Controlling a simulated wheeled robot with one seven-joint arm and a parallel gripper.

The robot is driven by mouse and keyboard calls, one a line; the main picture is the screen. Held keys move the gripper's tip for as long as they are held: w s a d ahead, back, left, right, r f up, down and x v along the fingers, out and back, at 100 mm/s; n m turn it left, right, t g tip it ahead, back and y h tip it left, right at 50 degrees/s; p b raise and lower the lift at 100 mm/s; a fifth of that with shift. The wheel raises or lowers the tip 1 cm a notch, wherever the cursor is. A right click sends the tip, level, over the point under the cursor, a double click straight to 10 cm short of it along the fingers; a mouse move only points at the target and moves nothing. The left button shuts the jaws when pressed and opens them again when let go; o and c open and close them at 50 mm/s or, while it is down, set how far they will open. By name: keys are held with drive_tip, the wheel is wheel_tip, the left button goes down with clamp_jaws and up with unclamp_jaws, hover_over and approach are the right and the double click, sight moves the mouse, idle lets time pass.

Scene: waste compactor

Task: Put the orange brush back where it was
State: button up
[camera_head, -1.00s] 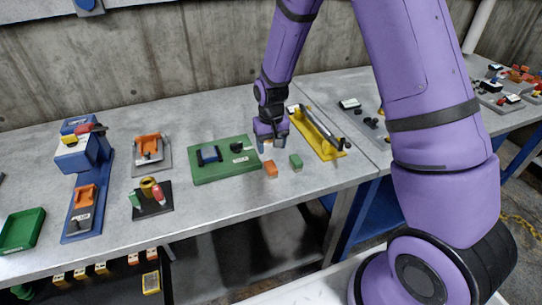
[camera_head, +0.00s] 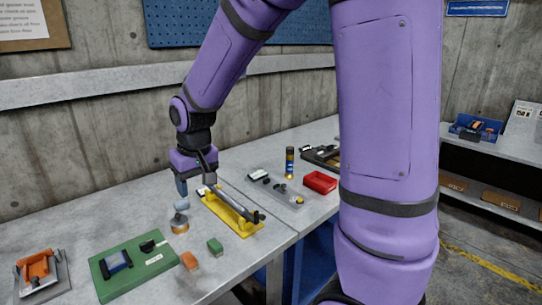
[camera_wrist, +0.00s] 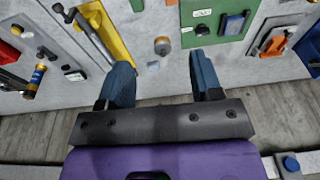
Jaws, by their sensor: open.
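A small orange block-like piece (camera_head: 190,261), which may be the orange brush, lies on the grey bench beside a green block (camera_head: 215,247). No bristles can be made out. My gripper (camera_head: 197,190) is above the bench, behind these two pieces, with its fingers apart. In the wrist view my gripper (camera_wrist: 160,75) is open, with nothing between the blue fingers. A small round metal piece with an orange-brown band (camera_head: 180,223) stands on the bench just below my gripper; a round piece also shows in the wrist view (camera_wrist: 162,46).
A green board (camera_head: 135,268) with a blue-black part lies at left of the pieces. A yellow holder (camera_head: 232,214) with a long grey tool stands to their right. An orange-topped fixture (camera_head: 40,270) is far left. A red tray (camera_head: 320,182) stands farther right. Bare bench surrounds the small pieces.

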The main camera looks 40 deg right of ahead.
drive_tip(key=s+d+r+t, duration=0.1)
drive_tip(key=s+d+r, duration=0.1)
drive_tip(key=s+r, duration=0.4)
drive_tip(key=s+d+r+t, duration=0.2)
drive_tip(key=s+r, duration=0.5)
drive_tip(key=s, duration=0.9)
drive_tip(key=shift+s+r, duration=0.2)
idle(0.9)
